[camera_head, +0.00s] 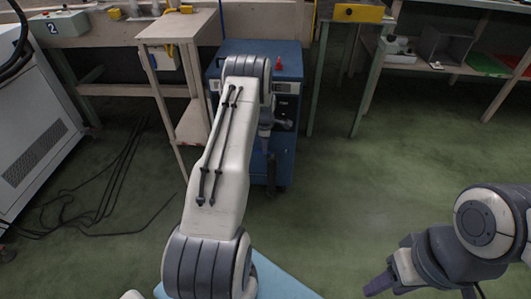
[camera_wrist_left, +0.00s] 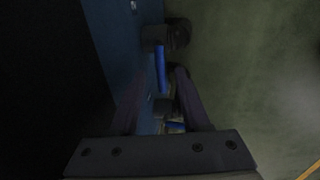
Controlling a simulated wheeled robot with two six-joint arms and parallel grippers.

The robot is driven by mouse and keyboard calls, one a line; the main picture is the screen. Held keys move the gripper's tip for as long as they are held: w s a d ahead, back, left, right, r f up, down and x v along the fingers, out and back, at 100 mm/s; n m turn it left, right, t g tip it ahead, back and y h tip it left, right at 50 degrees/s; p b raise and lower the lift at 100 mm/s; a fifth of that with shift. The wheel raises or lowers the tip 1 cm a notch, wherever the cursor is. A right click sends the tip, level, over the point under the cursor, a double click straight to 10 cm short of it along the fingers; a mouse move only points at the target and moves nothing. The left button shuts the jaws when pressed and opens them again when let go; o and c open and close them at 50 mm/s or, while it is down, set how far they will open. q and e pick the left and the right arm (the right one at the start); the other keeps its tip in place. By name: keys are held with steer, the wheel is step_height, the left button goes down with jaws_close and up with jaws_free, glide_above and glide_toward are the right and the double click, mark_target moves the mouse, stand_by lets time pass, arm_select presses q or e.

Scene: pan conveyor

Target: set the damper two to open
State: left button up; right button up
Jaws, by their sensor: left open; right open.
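No part is clearly recognizable as damper two. My right gripper (camera_head: 378,284) is open at the lower right, away from the cabinet.
A box labelled 2 (camera_head: 62,27) sits on the bench at the far left. A wooden stand (camera_head: 176,28) is left of the cabinet. Dark cables (camera_head: 100,190) lie on the floor. A shelf (camera_head: 455,68) stands at the right. The green floor (camera_head: 370,180) between is clear.

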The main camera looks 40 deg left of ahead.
arm_select(q)
steer(key=shift+w+a+f+b, duration=0.1)
steer(key=shift+w+f+b, duration=0.15)
steer(key=shift+f, duration=0.65)
steer(key=shift+w+a+f+b, duration=0.1)
steer(key=shift+f+b, duration=0.1)
steer(key=shift+f, duration=0.7)
jaws_close()
